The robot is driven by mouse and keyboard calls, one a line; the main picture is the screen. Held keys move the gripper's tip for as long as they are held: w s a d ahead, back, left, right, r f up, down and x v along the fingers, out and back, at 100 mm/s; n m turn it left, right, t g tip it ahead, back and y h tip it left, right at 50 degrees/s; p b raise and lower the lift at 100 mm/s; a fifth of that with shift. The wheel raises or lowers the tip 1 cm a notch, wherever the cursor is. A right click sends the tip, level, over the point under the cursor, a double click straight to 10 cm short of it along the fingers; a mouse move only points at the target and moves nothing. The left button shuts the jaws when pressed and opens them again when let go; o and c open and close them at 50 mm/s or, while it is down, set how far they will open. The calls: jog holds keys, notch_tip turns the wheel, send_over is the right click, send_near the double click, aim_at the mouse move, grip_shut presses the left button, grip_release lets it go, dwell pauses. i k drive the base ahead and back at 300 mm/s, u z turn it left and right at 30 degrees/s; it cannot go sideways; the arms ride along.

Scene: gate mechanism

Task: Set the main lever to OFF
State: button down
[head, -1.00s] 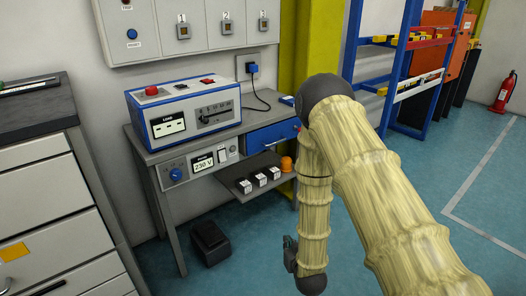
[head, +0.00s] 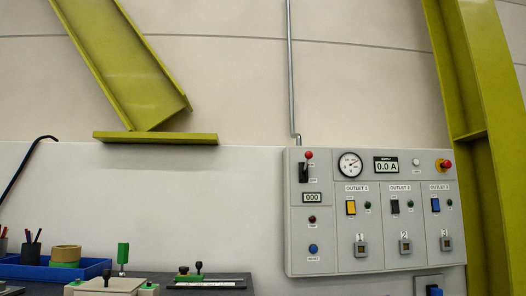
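A grey wall panel (head: 374,258) fills the lower right of the head view. At its upper left is a black lever (head: 304,173), apparently the main lever, with a red round part (head: 309,155) just above it. I cannot tell whether that red part is a knob on the lever or a separate lamp. Small labels beside the lever are too small to read surely, and its ON or OFF position is unclear. The panel's display (head: 386,166) reads 0.0 A. My gripper and arm are not in view.
The panel also has a dial gauge (head: 350,164), a red emergency button (head: 444,165) and a yellow rocker switch (head: 351,208). A dark worktop at lower left holds a blue tray (head: 88,268). A yellow-green beam (head: 460,90) stands at right.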

aim_at(308, 155)
jog(key=u, duration=0.1)
jog(key=i, duration=1.15)
jog(key=z, duration=1)
